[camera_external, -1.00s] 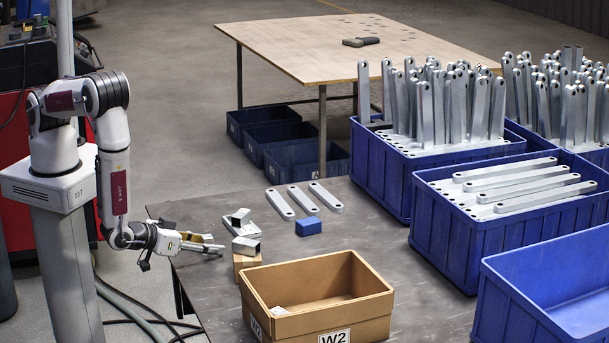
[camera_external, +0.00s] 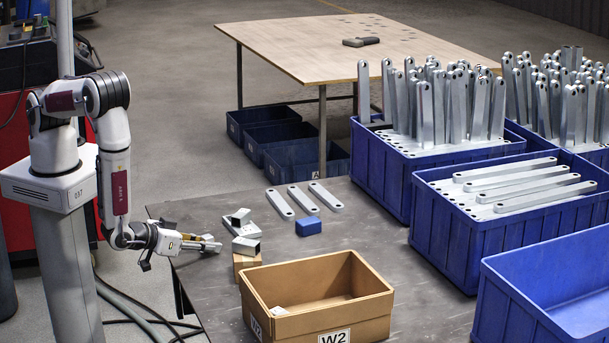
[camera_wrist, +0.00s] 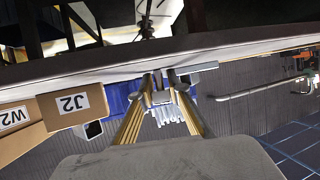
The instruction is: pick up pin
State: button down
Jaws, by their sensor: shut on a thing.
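My gripper (camera_external: 216,244) is at the left edge of the dark table, beside the stacked metal brackets (camera_external: 243,231) and slightly to their left. In the wrist view its two brass-coloured fingers (camera_wrist: 161,90) reach forward and their tips close in on a small grey metal piece, the pin (camera_wrist: 161,98). Most of the pin is hidden by the fingertips, and it is too small to make out clearly in the external view. The gripper is shut on it.
A cardboard box marked W2 (camera_external: 364,312) stands in front, with a small pale part inside. Three flat metal bars (camera_external: 302,199) and a blue block (camera_external: 308,227) lie behind. Blue crates (camera_external: 470,250) fill the right.

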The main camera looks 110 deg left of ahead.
aim_at(207, 236)
jog(key=shift+r, duration=0.2)
jog(key=shift+r, duration=4.8)
